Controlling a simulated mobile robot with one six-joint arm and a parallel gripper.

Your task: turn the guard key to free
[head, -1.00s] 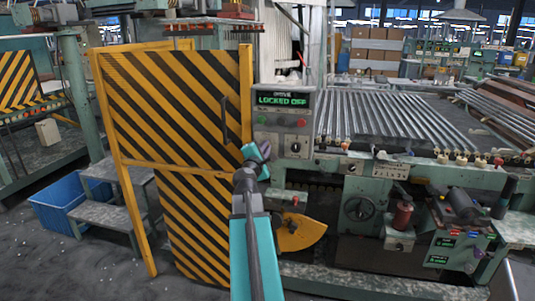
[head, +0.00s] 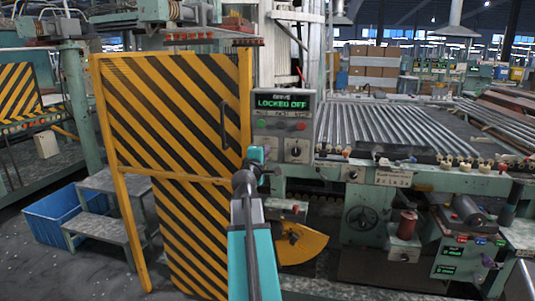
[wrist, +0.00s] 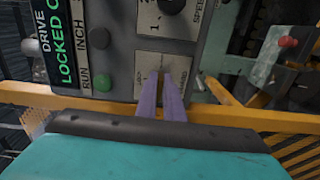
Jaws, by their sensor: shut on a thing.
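My gripper (wrist: 162,84) has its two purple fingers closed together at the lower part of the drive control panel (wrist: 125,60) in the wrist view. The guard key itself is hidden between the fingertips, so its angle cannot be read. A pale label plate (wrist: 148,76) shows around the tips, its words too small to read. The panel's display (head: 282,103) is lit green and reads "LOCKED OFF" in the head view. In that view my teal wrist (head: 257,154) is at the panel's lower left and covers the fingers and the key.
A yellow-and-black striped guard gate (head: 175,120) stands shut just left of the panel. A green button (wrist: 103,82) and a black speed knob (wrist: 171,5) sit close to my fingers. A yellow rail (wrist: 225,116) runs below them.

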